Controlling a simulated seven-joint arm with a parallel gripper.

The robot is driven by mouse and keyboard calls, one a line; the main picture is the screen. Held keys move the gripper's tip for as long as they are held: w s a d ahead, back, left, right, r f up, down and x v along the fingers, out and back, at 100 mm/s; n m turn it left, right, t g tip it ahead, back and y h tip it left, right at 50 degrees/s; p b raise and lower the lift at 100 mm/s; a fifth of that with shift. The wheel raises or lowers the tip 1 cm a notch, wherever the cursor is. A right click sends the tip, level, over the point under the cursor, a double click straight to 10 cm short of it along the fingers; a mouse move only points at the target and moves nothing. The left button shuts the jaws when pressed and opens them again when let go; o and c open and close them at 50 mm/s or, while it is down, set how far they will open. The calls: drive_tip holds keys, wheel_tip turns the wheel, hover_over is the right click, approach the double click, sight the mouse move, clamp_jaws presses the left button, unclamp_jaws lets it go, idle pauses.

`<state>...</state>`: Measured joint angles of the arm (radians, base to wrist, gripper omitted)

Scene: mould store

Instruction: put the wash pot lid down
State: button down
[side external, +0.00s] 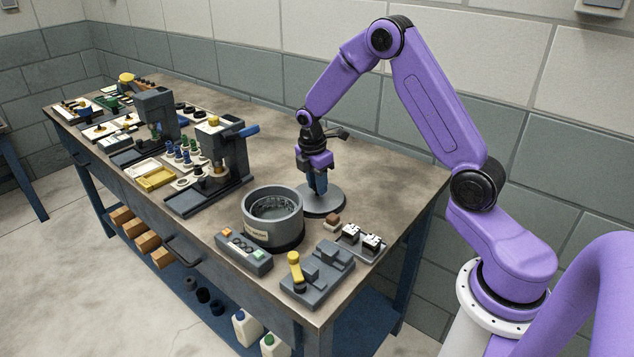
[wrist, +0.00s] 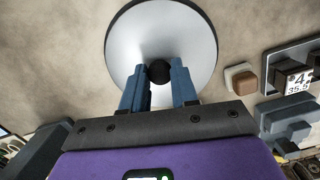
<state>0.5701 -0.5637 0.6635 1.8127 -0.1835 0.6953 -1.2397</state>
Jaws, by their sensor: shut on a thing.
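The wash pot lid (side external: 337,203) is a flat grey disc just behind and to the right of the wash pot in the side view. In the wrist view the lid (wrist: 195,35) is a pale disc with a dark rim and a round black knob at its middle. My gripper (side external: 318,190) points down over the lid, shut on its knob; the blue fingers (wrist: 159,80) sit either side of the knob. The lid looks level and at or very near the table top; I cannot tell if it touches. The wash pot (side external: 272,216) is a grey round tub, open at the top.
A grey control box (side external: 244,252) stands before the pot. A grey fixture with a yellow handle (side external: 317,273) and a tray with black-and-white blocks (side external: 362,241) stand at the front right. Presses (side external: 221,155) stand to the left. The table (side external: 395,178) is bare behind the lid.

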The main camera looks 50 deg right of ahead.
sight(313, 196)
drive_tip(key=c, duration=0.9)
unclamp_jaws()
drive_tip(key=shift+f, duration=0.1)
drive_tip(key=shift+o, duration=0.2)
wheel_tip(313, 196, up, 11)
drive_tip(key=a, duration=0.1)
drive_tip(key=s+a+r, duration=0.3)
drive_tip(key=s+a, duration=0.3)
drive_tip(key=a, duration=0.3)
drive_tip(key=s+a+m+y, duration=0.1)
drive_tip(key=s+a, duration=0.1)
drive_tip(key=s, duration=1.1)
drive_tip(key=s+a+m, duration=0.2)
drive_tip(key=s+a, duration=0.1)
drive_tip(key=s, duration=1.1)
drive_tip(key=shift+f+y, duration=0.4)
